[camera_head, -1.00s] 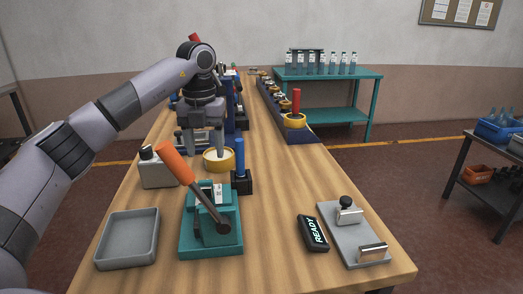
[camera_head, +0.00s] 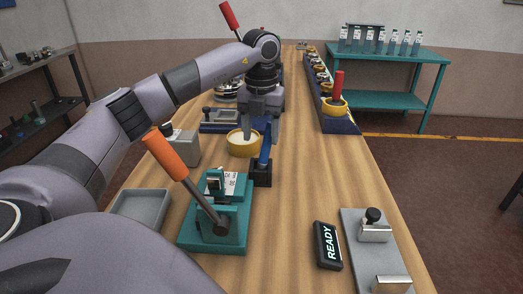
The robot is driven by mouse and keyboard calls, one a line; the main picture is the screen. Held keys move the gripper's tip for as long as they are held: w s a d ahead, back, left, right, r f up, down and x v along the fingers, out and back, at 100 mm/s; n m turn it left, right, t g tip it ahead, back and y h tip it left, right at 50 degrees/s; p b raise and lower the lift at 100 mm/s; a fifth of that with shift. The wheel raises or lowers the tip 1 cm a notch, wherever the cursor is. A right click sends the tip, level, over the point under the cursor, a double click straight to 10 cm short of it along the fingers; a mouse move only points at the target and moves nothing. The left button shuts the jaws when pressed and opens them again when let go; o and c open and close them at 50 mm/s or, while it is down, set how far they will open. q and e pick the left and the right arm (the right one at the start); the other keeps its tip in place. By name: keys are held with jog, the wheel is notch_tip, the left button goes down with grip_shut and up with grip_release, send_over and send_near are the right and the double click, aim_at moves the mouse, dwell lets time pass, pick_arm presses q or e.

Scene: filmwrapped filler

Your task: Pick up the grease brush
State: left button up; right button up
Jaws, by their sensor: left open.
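The grease brush (camera_head: 265,147) appears to be the blue-handled tool standing, leaning slightly, in a small black holder (camera_head: 261,174) near the middle of the table; its bristles are hidden. My left gripper (camera_head: 260,132) points down just behind it. Its fingers are open, and the right finger overlaps the blue handle in the picture. I cannot tell whether they touch. A yellow pot with pale contents (camera_head: 243,149) stands just left of the holder, under the left finger. My right gripper is not in view.
A teal press (camera_head: 215,231) with an orange lever (camera_head: 166,154) stands in front of the holder. A grey tray (camera_head: 140,207) is at left, a READY sign (camera_head: 328,245) and grey plate (camera_head: 352,238) at right. A rail with yellow pots (camera_head: 340,125) runs along the back right.

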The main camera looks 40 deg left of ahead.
pick_arm(q)
notch_tip(320, 180, down, 3)
jog(key=shift+s+f, duration=0.15)
grip_shut()
notch_tip(320, 180, up, 10)
jog(key=f, duration=0.1)
notch_tip(320, 180, up, 11)
jog(key=p, duration=0.3)
send_over(261, 156)
dwell(0.4)
